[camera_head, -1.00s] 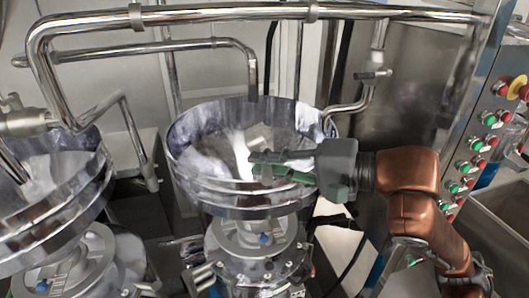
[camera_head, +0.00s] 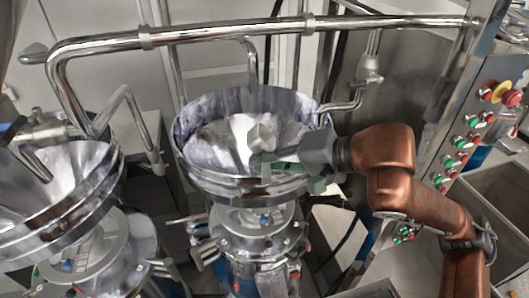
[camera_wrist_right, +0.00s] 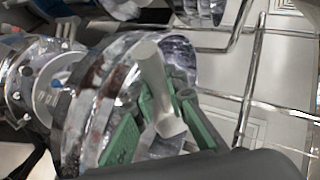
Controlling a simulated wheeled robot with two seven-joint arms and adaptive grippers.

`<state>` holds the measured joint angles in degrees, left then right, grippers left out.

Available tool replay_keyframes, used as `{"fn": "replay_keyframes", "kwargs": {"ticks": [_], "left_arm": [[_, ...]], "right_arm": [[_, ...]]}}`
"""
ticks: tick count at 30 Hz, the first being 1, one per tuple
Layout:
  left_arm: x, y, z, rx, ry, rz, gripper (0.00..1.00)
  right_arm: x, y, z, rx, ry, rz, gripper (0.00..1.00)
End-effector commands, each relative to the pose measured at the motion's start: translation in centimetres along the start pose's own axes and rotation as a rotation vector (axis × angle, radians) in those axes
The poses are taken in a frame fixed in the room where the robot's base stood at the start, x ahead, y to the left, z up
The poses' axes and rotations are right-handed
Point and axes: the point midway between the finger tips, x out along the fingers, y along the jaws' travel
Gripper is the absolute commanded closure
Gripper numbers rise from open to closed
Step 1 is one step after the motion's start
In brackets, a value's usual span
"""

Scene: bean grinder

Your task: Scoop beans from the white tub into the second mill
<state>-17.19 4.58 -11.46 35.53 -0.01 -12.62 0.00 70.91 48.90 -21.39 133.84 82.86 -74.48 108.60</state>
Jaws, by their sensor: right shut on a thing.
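My right gripper (camera_head: 272,159) reaches in from the right over the steel hopper (camera_head: 196,172) of the middle mill. Its fingers are shut on a pale grey scoop (camera_head: 262,137), which is above the inside of the bowl. In the right wrist view, the green fingers (camera_wrist_right: 160,118) close around the light grey scoop (camera_wrist_right: 151,72), with the hopper's rim (camera_wrist_right: 92,98) just beyond. I cannot tell whether beans are in the scoop or the hopper. A second steel mill hopper (camera_head: 92,215) stands at the left. The white tub and my left gripper are not in view.
A thick steel pipe (camera_head: 225,32) crosses above both hoppers, with thinner pipes coming down behind and beside them. A control panel (camera_head: 470,140) with red and green buttons stands at the right. A grey bin (camera_head: 495,185) lies beyond my right arm.

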Motion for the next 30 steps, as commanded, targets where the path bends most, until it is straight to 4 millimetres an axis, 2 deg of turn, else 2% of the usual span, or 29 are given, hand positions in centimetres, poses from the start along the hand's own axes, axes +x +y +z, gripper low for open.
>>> {"fn": "replay_keyframes", "kwargs": {"ticks": [1, 19, 22, 30], "left_arm": [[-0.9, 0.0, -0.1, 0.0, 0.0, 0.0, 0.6], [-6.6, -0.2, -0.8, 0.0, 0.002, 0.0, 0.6], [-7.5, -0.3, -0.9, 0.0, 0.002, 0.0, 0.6], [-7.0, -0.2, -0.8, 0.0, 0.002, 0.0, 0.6]], "right_arm": [[-0.3, -0.5, -0.1, -0.008, 0.001, 0.013, 1.0], [-0.3, -0.6, -0.1, -0.098, 0.001, 0.201, 1.0], [-0.4, -0.9, -0.1, -0.148, 0.003, 0.296, 1.0], [-0.2, -0.7, -0.1, -0.262, 0.004, 0.54, 1.0]]}}
